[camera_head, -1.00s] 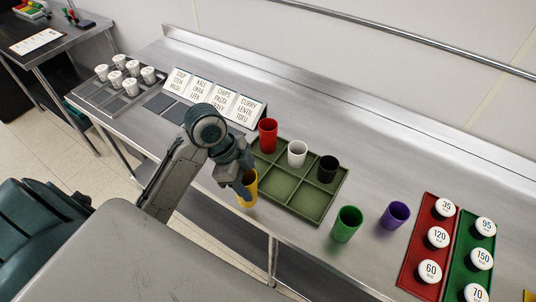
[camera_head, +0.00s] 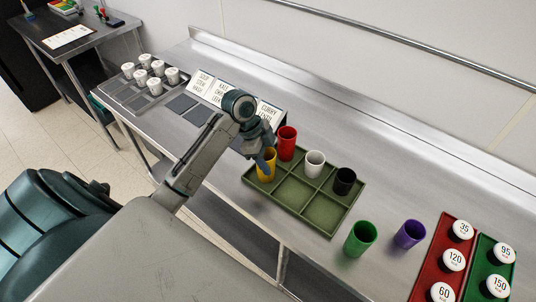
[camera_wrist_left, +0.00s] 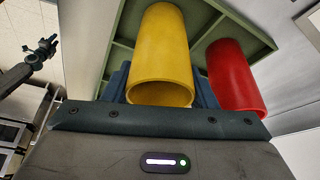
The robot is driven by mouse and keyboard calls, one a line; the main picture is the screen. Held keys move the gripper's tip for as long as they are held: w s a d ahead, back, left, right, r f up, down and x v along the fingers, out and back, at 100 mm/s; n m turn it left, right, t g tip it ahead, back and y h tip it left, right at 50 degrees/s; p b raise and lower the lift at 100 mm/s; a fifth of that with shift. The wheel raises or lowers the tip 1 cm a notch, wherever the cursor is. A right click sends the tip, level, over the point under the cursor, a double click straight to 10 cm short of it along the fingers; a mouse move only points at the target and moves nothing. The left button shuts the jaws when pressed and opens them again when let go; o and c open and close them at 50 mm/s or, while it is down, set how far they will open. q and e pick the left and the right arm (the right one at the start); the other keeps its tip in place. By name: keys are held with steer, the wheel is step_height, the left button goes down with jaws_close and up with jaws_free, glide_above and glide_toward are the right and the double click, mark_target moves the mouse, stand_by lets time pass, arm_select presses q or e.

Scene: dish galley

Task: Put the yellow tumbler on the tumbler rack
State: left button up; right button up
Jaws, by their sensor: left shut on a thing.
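The yellow tumbler (camera_head: 265,166) is upright in the jaws of my left gripper (camera_head: 268,158), which is shut on it. It is at the left end of the green tumbler rack (camera_head: 318,228), over the near-left compartment. I cannot tell if its base touches the rack floor. The left wrist view also shows the yellow tumbler (camera_wrist_left: 160,55) between the fingers, with the red tumbler (camera_wrist_left: 234,78) close beside it. In the rack's far row stand the red tumbler (camera_head: 287,143), a white tumbler (camera_head: 314,163) and a black tumbler (camera_head: 344,181). My right gripper is not in view.
A green tumbler (camera_head: 360,239) and a purple tumbler (camera_head: 409,234) stand on the steel counter right of the rack. Red (camera_head: 423,278) and green (camera_head: 479,276) trays hold white round pieces further right. Label cards (camera_head: 201,85) and a tray of white cups (camera_head: 117,91) are to the left.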

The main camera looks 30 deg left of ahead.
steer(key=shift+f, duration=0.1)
arm_select(q)
steer(key=o, duration=1)
steer(key=shift+f, duration=0.1)
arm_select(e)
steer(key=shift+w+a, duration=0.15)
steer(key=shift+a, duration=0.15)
arm_select(q)
steer(key=shift+a+r+b, duration=0.2)
steer(key=shift+r+b, duration=0.1)
steer(key=shift+r, duration=0.25)
steer(key=shift+b+v, duration=1.5)
steer(key=shift+v, duration=4.05)
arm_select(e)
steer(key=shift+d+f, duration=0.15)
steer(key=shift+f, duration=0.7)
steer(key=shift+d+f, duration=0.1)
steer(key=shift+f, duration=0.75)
